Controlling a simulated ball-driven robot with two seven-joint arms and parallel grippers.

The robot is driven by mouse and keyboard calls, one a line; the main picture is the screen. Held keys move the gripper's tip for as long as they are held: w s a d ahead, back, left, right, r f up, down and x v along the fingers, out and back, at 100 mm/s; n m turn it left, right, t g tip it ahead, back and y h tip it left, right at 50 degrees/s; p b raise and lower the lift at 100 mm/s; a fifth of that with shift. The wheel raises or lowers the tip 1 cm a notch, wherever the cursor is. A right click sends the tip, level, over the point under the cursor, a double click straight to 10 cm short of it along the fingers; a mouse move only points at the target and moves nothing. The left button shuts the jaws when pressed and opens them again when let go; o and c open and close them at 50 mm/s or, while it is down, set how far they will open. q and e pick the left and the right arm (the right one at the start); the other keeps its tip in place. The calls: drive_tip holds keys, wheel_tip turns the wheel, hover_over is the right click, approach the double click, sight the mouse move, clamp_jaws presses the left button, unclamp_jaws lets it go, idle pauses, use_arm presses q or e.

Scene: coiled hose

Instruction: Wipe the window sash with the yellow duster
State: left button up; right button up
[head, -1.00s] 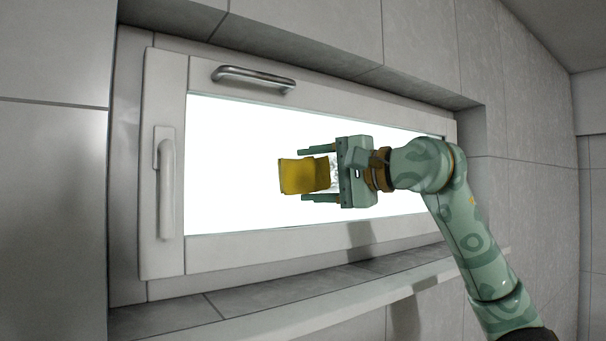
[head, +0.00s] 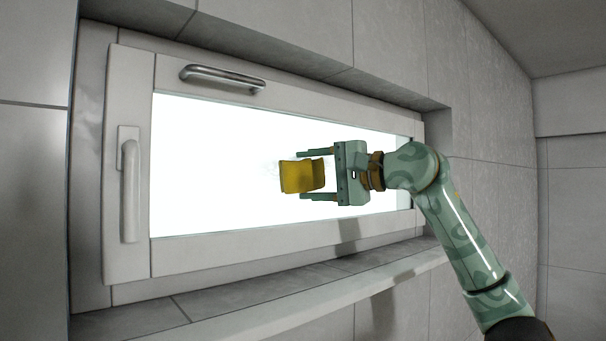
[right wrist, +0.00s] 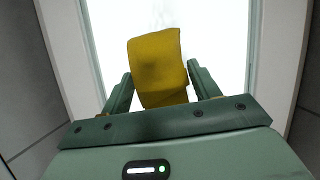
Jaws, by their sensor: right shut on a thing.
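The window sash (head: 128,75) has a pale frame around a bright pane (head: 215,170), with a metal bar handle (head: 222,77) on its top rail and a lever handle (head: 130,190) on its left side. My right gripper (head: 312,175) is in front of the pane, right of its middle, shut on the yellow duster (head: 300,176). In the right wrist view the duster (right wrist: 158,65) sits between the two fingers with the bright pane behind it. I cannot tell whether it touches the pane. Faint grey smudges show on the pane near the duster. My left gripper is not in view.
The window sits in a recess of grey tiled wall (head: 480,110). A ledge (head: 290,300) runs below the sash. The space in front of the left part of the pane is clear.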

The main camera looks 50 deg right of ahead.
sight(329, 176)
drive_tip(key=shift+s+d+p, duration=0.15)
drive_tip(key=shift+d+p, duration=0.05)
drive_tip(key=shift+d, duration=1.25)
drive_tip(key=shift+s+d+p, duration=0.15)
drive_tip(key=shift+d, duration=1.3)
drive_tip(key=d, duration=0.2)
drive_tip(key=d+p, duration=0.1)
drive_tip(key=shift+s+d, duration=0.25)
drive_tip(key=shift+d, duration=0.1)
